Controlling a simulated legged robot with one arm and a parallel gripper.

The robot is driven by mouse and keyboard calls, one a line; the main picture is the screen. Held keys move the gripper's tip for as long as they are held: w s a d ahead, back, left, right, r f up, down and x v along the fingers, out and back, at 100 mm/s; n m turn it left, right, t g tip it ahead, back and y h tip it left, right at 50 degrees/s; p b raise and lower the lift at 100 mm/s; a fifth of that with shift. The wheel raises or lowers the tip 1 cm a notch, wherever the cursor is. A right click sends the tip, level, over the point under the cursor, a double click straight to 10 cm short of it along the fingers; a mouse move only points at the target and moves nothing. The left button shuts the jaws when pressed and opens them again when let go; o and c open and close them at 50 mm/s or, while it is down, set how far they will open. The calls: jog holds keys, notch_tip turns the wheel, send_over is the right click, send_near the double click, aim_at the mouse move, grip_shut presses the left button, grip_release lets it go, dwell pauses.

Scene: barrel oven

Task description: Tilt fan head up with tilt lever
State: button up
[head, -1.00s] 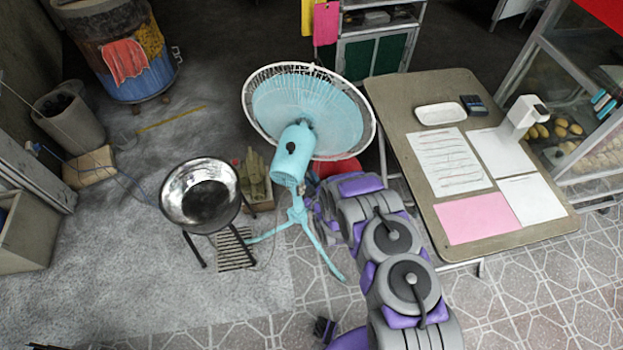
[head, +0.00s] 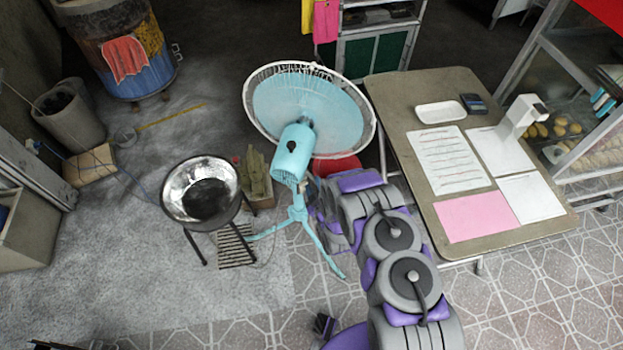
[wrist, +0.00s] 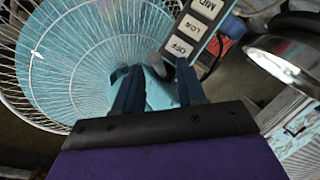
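The light-blue fan (head: 292,155) stands on tripod legs, with its round white grille (head: 262,102) facing away and upward in the head view. In the wrist view the grille (wrist: 85,50) fills the upper left. A dark control panel (wrist: 197,28) marked OFF, LOW and MID shows at the top. My gripper (wrist: 155,72) is open, its two dark fingers apart close to the fan. A grey rounded piece (wrist: 157,63) shows between the fingertips; I cannot tell whether it is the tilt lever or whether a finger touches it. In the head view the fingers are not clear.
A folding table (head: 402,92) with papers stands right of my arm. A metal bowl on legs (head: 176,188) stands left of the fan, also visible at the wrist view's right (wrist: 255,55). A red object (head: 340,166) sits behind the fan. Open floor lies front left.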

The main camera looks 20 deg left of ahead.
jog(key=p+v, duration=0.7)
jog(key=v, duration=0.6)
jog(key=shift+w, duration=0.1)
